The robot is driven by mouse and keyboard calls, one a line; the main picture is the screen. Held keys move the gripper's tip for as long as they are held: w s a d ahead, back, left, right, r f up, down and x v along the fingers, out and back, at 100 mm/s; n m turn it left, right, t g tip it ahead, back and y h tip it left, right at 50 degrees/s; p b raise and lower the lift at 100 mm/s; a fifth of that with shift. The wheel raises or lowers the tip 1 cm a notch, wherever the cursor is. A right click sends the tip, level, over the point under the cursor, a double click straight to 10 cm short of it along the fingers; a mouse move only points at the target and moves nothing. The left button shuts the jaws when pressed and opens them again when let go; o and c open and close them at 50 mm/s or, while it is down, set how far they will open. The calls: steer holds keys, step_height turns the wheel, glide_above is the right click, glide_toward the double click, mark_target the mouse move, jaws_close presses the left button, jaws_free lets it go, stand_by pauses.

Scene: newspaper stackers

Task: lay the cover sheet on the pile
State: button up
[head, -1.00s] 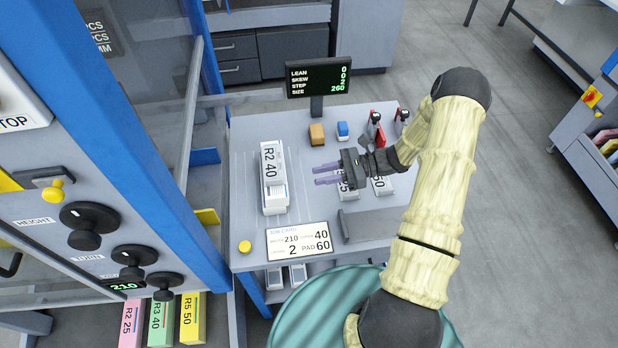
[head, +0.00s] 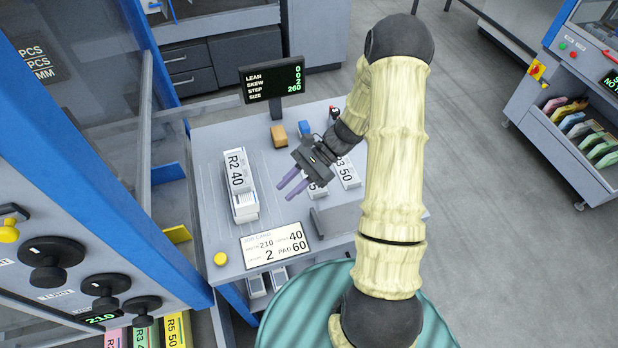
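A white pile labelled R2 40 (head: 239,187) stands on the grey table, left of my gripper. My gripper (head: 285,193) is above the table, to the right of this pile and apart from it. Its two purple fingers point down and left, with a gap between them and nothing visible in it. Two more white labelled blocks lie beyond the gripper; one reads 50 (head: 346,172), and the other is partly hidden by the gripper. I cannot make out a separate cover sheet.
A job card (head: 274,246) and a yellow button (head: 220,259) are at the table's front. A blue-framed machine (head: 160,130) bounds the left.

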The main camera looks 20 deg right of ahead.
steer(key=s+d+r+n+t+h, duration=0.2)
steer(key=s+r+n+t+h, duration=0.3)
steer(key=s+r+n+h, duration=0.3)
step_height(320, 180, up, 4)
steer(key=n+h, duration=0.3)
steer(key=n, duration=0.2)
steer(key=shift+s+d+r+n+t+h, duration=0.2)
steer(key=shift+d+n+t+h, duration=0.1)
steer(key=shift+n, duration=0.1)
steer(key=p+v, duration=0.2)
steer(key=w+p+v, duration=0.1)
steer(key=p+v, duration=0.2)
steer(key=shift+r, duration=0.15)
stand_by(0.4)
